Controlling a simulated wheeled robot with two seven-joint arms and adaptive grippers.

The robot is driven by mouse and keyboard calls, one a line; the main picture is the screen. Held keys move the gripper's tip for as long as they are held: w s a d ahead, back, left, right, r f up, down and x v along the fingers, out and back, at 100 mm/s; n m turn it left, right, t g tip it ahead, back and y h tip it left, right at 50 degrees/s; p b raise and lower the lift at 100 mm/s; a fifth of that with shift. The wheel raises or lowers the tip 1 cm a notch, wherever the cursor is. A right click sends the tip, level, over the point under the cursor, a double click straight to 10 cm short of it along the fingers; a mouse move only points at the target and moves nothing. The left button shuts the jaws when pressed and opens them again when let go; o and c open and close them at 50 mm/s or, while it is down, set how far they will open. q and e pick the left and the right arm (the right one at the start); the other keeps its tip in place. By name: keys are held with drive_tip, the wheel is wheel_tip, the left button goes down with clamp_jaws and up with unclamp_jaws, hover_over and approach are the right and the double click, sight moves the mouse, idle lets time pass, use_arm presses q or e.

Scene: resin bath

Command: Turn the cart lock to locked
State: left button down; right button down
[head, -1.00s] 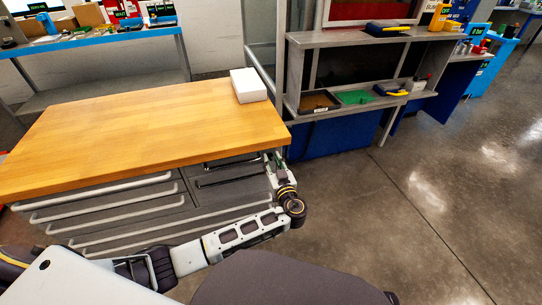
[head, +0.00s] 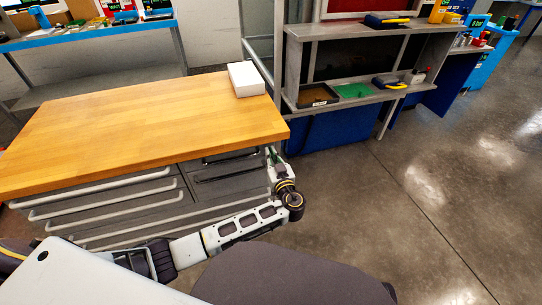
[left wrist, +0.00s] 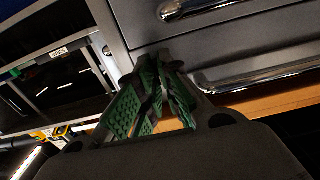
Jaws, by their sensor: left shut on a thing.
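The cart (head: 150,125) has a wooden top and grey drawers, and stands at the left in the head view. My left gripper (head: 271,153) is at the cart's front right corner, just below the wooden top. In the left wrist view its green-padded fingers (left wrist: 152,78) come together against the grey corner beside the drawers. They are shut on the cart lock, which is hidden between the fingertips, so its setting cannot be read. My right gripper is not in view.
A white box (head: 246,79) sits on the cart's back right corner. Chrome drawer handles (left wrist: 250,86) are close beside my left fingers. A grey shelf bench (head: 300,37) with trays stands behind to the right. The floor (head: 430,220) at right is clear.

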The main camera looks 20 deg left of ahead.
use_arm(q)
drive_tip(key=shift+m, duration=0.6)
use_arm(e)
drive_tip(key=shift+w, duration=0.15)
use_arm(q)
drive_tip(key=shift+w+d+m+p, duration=0.1)
drive_tip(key=shift+m+p, duration=2.65)
drive_tip(key=shift+m, duration=5.75)
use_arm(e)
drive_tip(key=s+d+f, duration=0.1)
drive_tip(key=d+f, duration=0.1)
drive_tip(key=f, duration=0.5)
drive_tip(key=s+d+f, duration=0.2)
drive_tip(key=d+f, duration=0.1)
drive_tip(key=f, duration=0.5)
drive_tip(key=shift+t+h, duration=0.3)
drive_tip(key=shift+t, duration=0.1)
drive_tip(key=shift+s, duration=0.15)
use_arm(q)
drive_tip(key=c, duration=1.6)
unclamp_jaws()
drive_tip(key=shift+f, duration=0.1)
